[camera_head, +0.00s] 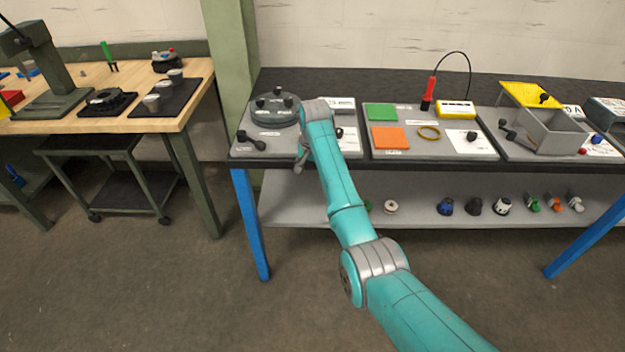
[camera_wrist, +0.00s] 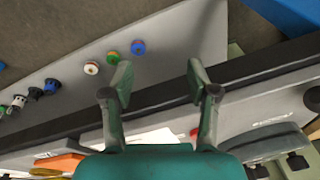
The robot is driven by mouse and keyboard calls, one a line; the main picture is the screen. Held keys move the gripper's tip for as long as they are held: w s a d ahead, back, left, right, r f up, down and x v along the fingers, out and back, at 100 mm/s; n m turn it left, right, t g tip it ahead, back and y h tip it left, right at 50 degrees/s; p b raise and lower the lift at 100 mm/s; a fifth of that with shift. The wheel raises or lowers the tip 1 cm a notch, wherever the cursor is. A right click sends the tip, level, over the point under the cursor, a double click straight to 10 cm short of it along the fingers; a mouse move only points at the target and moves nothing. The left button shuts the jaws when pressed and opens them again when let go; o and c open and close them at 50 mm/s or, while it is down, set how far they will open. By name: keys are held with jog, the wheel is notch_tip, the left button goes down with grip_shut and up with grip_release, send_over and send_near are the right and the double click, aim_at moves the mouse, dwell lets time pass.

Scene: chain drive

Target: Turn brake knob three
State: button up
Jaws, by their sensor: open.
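A dark round unit (camera_head: 269,113) with several black knobs (camera_head: 277,91) on top stands on the left grey panel of the bench. I cannot read its labels, so I cannot tell which knob is number three. In the wrist view the unit (camera_wrist: 272,143) shows at the lower right, with black knobs (camera_wrist: 297,161) at its lower side. My gripper (camera_wrist: 158,82) is open, with nothing between its fingers. In the head view my gripper (camera_head: 300,160) is at the panel's front edge, right of and nearer than the unit; my arm hides part of the panel.
A black lever (camera_head: 251,141) lies in front of the unit. Green (camera_head: 381,112) and orange (camera_head: 390,138) plates lie on the middle panel, with a red tool (camera_head: 428,93) behind. A grey open box (camera_head: 552,133) is at right. The lower shelf (camera_head: 300,208) holds several small knobs.

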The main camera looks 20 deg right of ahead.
jog(key=shift+s+f, duration=0.5)
jog(key=shift+f, duration=0.35)
